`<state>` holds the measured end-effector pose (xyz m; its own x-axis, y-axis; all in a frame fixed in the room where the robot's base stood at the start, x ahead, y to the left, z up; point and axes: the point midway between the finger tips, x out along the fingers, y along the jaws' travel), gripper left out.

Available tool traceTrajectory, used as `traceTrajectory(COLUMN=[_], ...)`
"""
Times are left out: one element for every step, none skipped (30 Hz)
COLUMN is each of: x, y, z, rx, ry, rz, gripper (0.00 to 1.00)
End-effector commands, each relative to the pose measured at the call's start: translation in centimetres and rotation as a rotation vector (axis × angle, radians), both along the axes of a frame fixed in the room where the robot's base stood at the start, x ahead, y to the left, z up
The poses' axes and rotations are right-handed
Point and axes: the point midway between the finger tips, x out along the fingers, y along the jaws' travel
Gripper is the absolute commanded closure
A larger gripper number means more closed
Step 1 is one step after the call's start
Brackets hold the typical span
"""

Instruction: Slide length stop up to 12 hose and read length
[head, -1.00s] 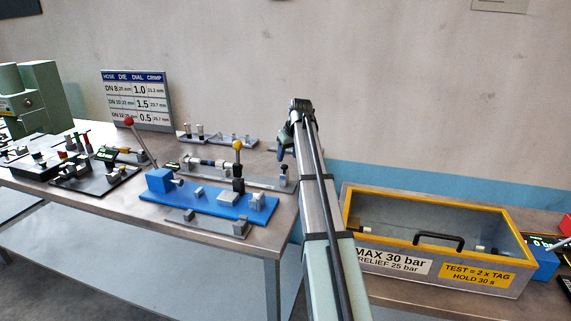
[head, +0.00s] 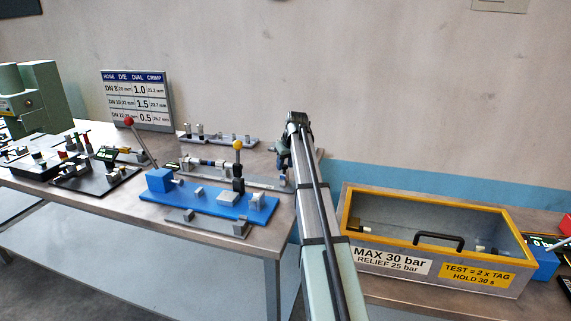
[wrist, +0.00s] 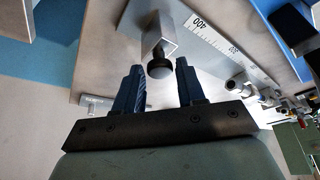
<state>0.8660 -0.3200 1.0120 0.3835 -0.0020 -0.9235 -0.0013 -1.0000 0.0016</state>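The length stop is a metal block (wrist: 152,28) with a black knob (wrist: 159,66) in the wrist view, beside the scale's 400 mark. My gripper (wrist: 157,70) is open, its blue fingers apart on either side of the knob, with no visible grip on it. In the head view my gripper (head: 284,158) is at the right end of the measuring rail (head: 250,181) and partly hides the stop. A hose (head: 208,163) with blue bands lies along that rail, left of the stop. Its end (wrist: 236,86) shows in the wrist view, apart from the stop.
A blue fixture (head: 210,199) with a yellow-knobbed lever stands in front of the rail. A rack of small fittings (head: 218,139) is behind it. A yellow-framed test box (head: 440,262) stands to the right. A size chart (head: 137,99) stands at the back left.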

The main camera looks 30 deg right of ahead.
Motion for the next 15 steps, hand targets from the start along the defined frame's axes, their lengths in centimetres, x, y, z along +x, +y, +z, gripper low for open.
traceTrajectory(x=[0.0,0.0,0.0,0.0,0.0,0.0,0.0,0.0,0.2,0.4,0.6,1.1,1.6,2.1,2.9], y=[0.0,0.0,0.0,0.0,0.0,0.0,0.0,0.0,0.1,0.3,0.5,1.0,1.4,1.9,2.6], z=[0.0,0.0,0.0,0.0,0.0,0.0,0.0,0.0,0.0,0.0,0.0,0.0,0.0,0.0,0.0], rx=[0.000,0.000,0.000,0.000,0.000,0.000,0.000,0.000,0.000,0.001,0.000,0.001,0.001,0.002,0.002], ry=[0.000,0.000,0.000,0.000,0.000,0.000,0.000,0.000,0.000,0.000,0.000,0.000,0.000,0.000,0.000], rz=[0.000,0.000,0.000,0.000,0.000,0.000,0.000,0.000,0.001,0.001,0.002,0.004,0.005,0.004,0.005], gripper=[0.66,0.69,0.73,0.76,0.78,0.82,0.83,0.83,0.83,0.83,0.83,0.83,0.83,0.83,0.83])
